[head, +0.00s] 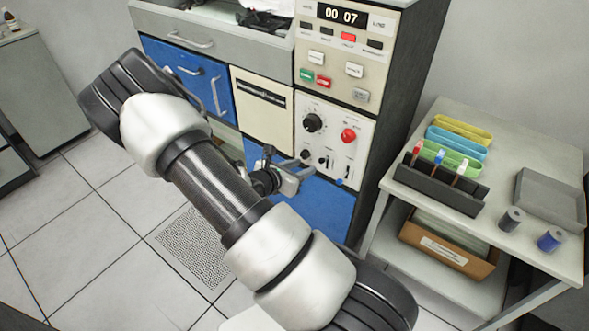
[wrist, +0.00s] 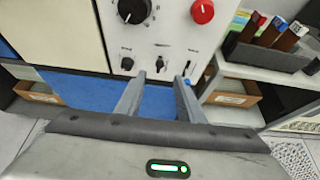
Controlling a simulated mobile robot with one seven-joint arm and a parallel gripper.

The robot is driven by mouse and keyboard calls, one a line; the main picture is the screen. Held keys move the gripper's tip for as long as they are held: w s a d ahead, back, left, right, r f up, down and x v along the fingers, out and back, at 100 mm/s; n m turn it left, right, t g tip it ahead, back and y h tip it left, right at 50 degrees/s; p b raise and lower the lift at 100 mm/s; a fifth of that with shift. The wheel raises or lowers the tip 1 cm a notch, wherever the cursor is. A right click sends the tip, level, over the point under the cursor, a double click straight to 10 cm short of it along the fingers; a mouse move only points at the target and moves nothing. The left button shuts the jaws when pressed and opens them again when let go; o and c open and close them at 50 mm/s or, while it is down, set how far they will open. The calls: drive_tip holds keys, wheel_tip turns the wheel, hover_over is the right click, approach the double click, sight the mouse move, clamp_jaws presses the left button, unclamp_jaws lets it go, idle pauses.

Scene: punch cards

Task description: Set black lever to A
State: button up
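The white control panel (head: 332,112) is on the cabinet front. In the wrist view it carries a large black knob (wrist: 134,9), a red knob (wrist: 202,11) and a small black knob (wrist: 127,63). Beside the small knob are a small black lever (wrist: 160,64) and a narrow dark upright control (wrist: 188,66). I cannot tell for sure which is the black lever, nor read its setting or an A mark. My gripper (wrist: 161,77) is open and empty. Its fingers are apart below the lever row, the lever between them in the picture; contact is not clear. My gripper (head: 302,172) partly overlaps the panel's lower left in the head view.
Blue drawer fronts (head: 320,210) lie below the panel. A display unit (head: 342,15) with buttons is above. To the right, a side table (head: 520,150) holds coloured trays, a dark rack (head: 435,187) and two spools. A card box (head: 447,250) sits on its lower shelf.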

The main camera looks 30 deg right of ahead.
drive_tip(key=shift+v, duration=2)
